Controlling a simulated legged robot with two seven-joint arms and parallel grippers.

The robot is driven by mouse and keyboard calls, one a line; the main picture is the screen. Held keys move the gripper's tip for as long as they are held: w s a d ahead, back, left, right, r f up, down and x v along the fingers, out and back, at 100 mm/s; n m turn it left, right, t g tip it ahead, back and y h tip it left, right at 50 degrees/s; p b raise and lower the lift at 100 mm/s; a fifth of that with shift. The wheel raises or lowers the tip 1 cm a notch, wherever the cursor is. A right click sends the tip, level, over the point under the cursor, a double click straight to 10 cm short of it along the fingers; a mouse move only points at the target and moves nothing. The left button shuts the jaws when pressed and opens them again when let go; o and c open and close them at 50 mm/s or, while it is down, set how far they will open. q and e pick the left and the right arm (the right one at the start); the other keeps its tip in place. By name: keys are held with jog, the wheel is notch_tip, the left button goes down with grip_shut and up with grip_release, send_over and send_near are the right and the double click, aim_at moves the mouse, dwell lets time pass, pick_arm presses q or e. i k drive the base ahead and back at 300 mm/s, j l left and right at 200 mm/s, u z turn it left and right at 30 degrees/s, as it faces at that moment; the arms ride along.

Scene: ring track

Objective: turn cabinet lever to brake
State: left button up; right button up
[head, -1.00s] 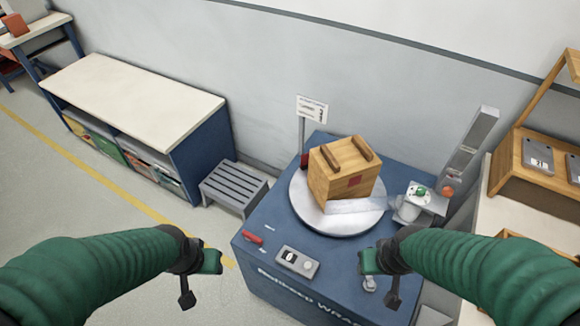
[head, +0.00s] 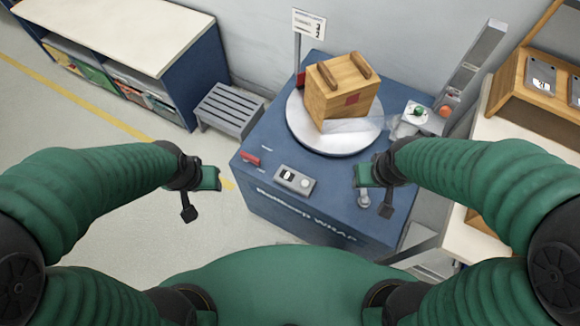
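The blue wrapping cabinet (head: 268,193) stands ahead, with a white turntable (head: 345,143) on its top. A red lever (head: 250,158) lies at the cabinet's left front corner, between two small labels too small to read. My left gripper (head: 205,182) is left of the cabinet, apart from the lever in the picture. My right gripper (head: 366,180) hangs in front of the cabinet's right front part and hides some of it. Both grippers look empty; the gaps between their fingers are not clear.
A wooden crate (head: 338,95) sits on the turntable with clear film running right. A grey switch box (head: 294,180) is right of the lever. A grey slatted step (head: 229,109) stands left of the cabinet. A pale bench (head: 490,160) is at right.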

aim_at(246, 158)
jog(key=i+j+u, duration=0.1)
jog(key=u, duration=0.4)
jog(key=i+j+u, duration=0.1)
jog(key=u, duration=0.4)
jog(key=i+j+u, duration=0.15)
jog(key=u, duration=0.3)
